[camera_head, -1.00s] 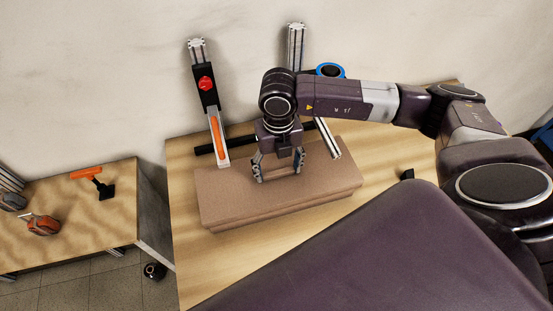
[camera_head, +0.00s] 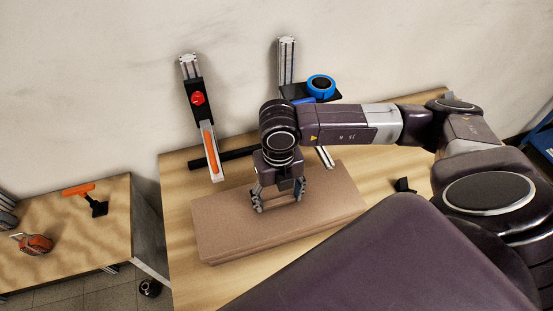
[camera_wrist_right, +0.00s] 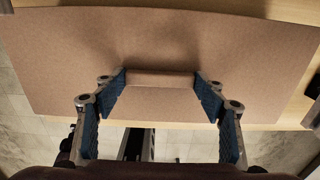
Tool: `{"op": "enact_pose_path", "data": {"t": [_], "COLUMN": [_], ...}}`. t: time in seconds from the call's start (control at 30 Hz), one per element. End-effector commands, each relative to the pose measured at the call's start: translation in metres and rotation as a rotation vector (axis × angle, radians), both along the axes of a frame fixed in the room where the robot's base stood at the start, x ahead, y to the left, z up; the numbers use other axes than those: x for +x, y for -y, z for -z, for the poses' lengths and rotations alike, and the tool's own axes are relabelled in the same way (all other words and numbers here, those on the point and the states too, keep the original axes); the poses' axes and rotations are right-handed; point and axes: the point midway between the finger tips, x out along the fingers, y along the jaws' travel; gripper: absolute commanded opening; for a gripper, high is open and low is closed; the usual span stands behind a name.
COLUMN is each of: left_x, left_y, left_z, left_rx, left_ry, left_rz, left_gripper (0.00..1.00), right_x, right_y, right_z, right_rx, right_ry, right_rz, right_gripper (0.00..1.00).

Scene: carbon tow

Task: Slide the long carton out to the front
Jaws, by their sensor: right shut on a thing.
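The long carton (camera_head: 226,228) is a flat brown box lying on the wooden table, its long side running left to right. My right gripper (camera_head: 279,202) points down onto the middle of its top. In the right wrist view, my right gripper (camera_wrist_right: 160,88) has its two blue-padded fingers on either side of a small raised brown bar (camera_wrist_right: 160,78) on the carton, and is shut on it. The wide carton top (camera_wrist_right: 60,65) fills the upper part of that view. My left gripper is not in view.
Two metal posts stand behind the carton, one with a red button (camera_head: 198,98), the other near a blue round item (camera_head: 320,84). A black bar (camera_head: 236,154) lies behind. A small black object (camera_head: 403,185) is at the right. The wooden table (camera_head: 190,285) is bare in front.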

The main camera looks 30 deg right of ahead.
Motion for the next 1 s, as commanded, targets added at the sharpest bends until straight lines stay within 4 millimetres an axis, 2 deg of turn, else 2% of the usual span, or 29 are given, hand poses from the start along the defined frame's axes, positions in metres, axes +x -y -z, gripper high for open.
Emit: {"op": "enact_pose_path", "data": {"t": [1.0], "left_x": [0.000], "left_y": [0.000], "left_z": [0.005], "left_rx": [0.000], "left_ry": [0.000], "left_rz": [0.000], "left_gripper": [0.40], "right_x": [-0.051], "right_y": [-0.013], "right_z": [0.001], "right_rx": [0.000], "right_ry": [-0.003], "right_rz": [-0.001], "right_gripper": [0.40]}}
